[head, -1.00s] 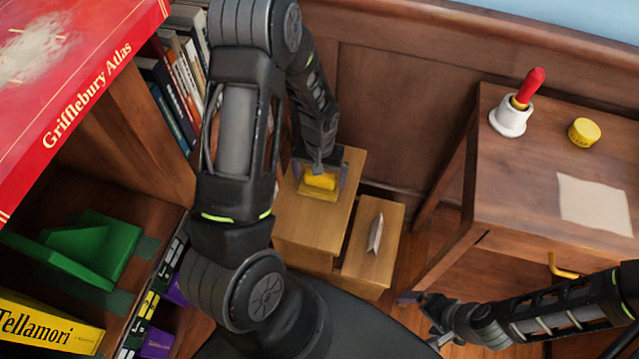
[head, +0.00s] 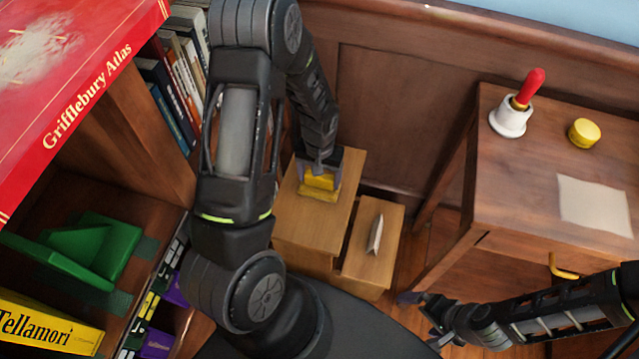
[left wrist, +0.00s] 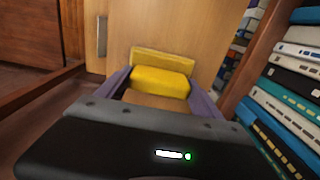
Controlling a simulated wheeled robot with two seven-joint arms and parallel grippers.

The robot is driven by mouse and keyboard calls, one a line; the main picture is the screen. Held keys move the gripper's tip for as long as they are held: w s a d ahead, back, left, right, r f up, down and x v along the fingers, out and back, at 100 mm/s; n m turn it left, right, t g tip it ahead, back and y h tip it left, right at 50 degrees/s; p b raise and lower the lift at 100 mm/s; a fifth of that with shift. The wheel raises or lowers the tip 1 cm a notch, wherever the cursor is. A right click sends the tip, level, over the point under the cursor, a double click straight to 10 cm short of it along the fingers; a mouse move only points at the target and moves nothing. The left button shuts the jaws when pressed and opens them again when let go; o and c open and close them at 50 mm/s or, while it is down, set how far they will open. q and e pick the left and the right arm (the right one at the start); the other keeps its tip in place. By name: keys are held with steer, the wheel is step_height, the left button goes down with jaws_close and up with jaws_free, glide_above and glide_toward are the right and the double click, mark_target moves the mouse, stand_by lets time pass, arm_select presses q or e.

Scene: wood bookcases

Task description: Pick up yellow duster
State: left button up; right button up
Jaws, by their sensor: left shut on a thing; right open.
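The yellow duster (head: 319,192) is on the top of the taller wooden step (head: 316,226), near its back. My left gripper (head: 320,178) reaches down to it and is shut on it. In the left wrist view the duster (left wrist: 160,82) sits between the two purple-grey fingers, with a flat yellow part behind its rounded part. I cannot tell whether it is clear of the wood. My right gripper (head: 422,318) is open and empty, low in front of the side table.
A lower step (head: 372,260) bears a small grey-white object (head: 375,235). The side table (head: 510,170) at right holds a red-handled bell-like object (head: 511,118), a yellow tin (head: 584,132) and paper (head: 594,203). A bookcase (head: 130,130) stands close on the left.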

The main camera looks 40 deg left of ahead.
arm_select(q)
steer(key=shift+c, duration=1.3)
step_height(320, 180, up, 10)
steer(key=p, duration=0.7)
steer(key=shift+r+p, duration=0.1)
steer(key=shift+p, duration=0.25)
steer(key=shift+s, duration=0.5)
steer(key=w+d+r+m+p, duration=0.1)
steer(key=w+d+r, duration=0.2)
steer(key=r, duration=0.4)
steer(key=w+d+r+m, duration=0.1)
steer(key=w+d+r, duration=0.3)
steer(key=r, duration=0.4)
steer(key=w+d+r+m+p, duration=0.1)
steer(key=w+d+r, duration=0.3)
steer(key=r, duration=0.3)
steer(key=shift+w+d+r+m+p, duration=0.25)
steer(key=shift+d+m+p, duration=0.15)
steer(key=shift+d, duration=0.3)
